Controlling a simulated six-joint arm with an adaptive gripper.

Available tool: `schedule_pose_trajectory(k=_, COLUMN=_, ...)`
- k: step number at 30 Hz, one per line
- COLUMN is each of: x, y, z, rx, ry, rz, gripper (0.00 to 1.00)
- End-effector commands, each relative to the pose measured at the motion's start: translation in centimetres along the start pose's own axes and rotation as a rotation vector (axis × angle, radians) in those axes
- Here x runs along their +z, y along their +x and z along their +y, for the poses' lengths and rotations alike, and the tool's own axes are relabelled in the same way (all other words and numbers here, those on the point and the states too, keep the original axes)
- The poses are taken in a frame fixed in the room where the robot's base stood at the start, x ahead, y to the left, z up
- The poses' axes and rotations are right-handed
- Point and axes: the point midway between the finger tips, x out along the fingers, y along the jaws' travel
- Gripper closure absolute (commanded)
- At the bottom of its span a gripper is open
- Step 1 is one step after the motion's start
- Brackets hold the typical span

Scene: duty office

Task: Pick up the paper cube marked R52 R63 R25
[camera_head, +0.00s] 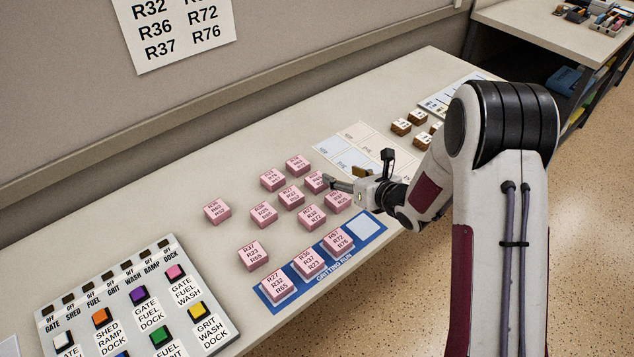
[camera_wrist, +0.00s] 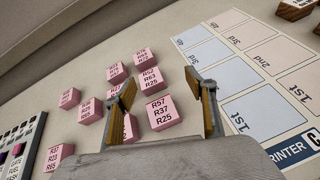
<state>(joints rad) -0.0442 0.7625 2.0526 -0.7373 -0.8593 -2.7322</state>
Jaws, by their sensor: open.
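Several pink paper cubes with printed codes lie on the desk. In the wrist view, one cube (camera_wrist: 150,78) seems to read R52 R63 R25, though the print is small. It lies just beyond my open fingertips (camera_wrist: 161,82), between them in the picture. A cube reading R57 R37 R25 (camera_wrist: 160,113) sits nearer, between the fingers as seen. In the head view, my gripper (camera_head: 338,186) is low over the right side of the cube group. The likely target (camera_head: 315,181) shows at its fingertips, and the R57 cube (camera_head: 337,201) lies just below. My gripper holds nothing.
Other pink cubes (camera_head: 291,197) crowd close on the left. A blue strip (camera_head: 352,249) holds three cubes and has an empty square at its right end. A printed sheet (camera_head: 345,150), brown blocks (camera_head: 401,127) and a button panel (camera_head: 120,285) share the desk.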

Motion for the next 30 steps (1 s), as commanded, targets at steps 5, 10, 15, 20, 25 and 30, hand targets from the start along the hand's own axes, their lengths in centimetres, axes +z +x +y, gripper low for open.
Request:
schedule_pose_trajectory(k=5, x=-2.1, y=1.6, z=1.4, rx=0.068, ry=-0.131, rz=-0.027, gripper=0.44)
schedule_pose_trajectory(k=10, x=-3.0, y=2.2, z=2.1, rx=0.1, ry=-0.198, rz=-0.047, gripper=0.44)
schedule_pose_trajectory(k=15, x=-3.2, y=2.3, z=2.3, rx=0.109, ry=-0.216, rz=-0.054, gripper=0.44)
schedule_pose_trajectory(k=20, x=-3.2, y=2.3, z=2.3, rx=0.108, ry=-0.215, rz=-0.054, gripper=0.44)
schedule_pose_trajectory(k=25, x=-3.2, y=2.4, z=2.3, rx=0.108, ry=-0.214, rz=-0.053, gripper=0.44)
schedule_pose_trajectory(k=30, x=-3.2, y=3.4, z=2.4, rx=0.109, ry=-0.214, rz=-0.052, gripper=0.44)
